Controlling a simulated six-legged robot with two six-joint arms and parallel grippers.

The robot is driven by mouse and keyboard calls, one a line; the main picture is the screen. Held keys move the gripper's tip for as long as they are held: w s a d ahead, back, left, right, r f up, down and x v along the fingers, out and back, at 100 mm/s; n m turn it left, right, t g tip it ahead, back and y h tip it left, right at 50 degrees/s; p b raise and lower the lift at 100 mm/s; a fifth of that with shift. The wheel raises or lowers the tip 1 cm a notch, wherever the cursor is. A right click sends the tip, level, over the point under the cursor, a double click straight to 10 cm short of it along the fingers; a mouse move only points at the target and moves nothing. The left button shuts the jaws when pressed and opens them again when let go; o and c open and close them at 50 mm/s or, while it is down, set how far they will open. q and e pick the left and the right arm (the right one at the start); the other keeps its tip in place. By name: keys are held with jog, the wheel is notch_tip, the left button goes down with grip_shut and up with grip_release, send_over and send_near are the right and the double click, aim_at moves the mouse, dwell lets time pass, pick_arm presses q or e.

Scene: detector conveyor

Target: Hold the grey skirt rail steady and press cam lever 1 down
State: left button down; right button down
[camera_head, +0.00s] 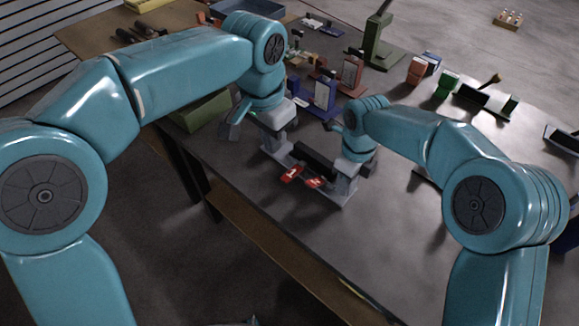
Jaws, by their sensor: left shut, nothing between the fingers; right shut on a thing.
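The grey skirt rail (326,190) runs along the near edge of the table, with a dark block and upright grey end pieces. Two red cam levers stick out from its front: one at the left (291,174) and one at the right (315,182). Their numbers are too small to read. My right gripper (347,171) is at the rail's right end, shut on the rail; its fingertips are mostly hidden by the wrist. My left gripper (277,117) is shut and empty above the rail's left end, apart from both levers. Its fingertips are hard to make out.
Blue (321,91) and red (352,72) upright units stand behind the rail. A green box (203,110) sits left of my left gripper. A green stand with a lever (380,45) is at the back. Green and black parts lie at the right. Open floor lies before the table.

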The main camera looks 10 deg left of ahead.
jog(key=c, duration=0.6)
grip_release()
jog(key=shift+o, duration=0.2)
jog(key=shift+r, duration=0.15)
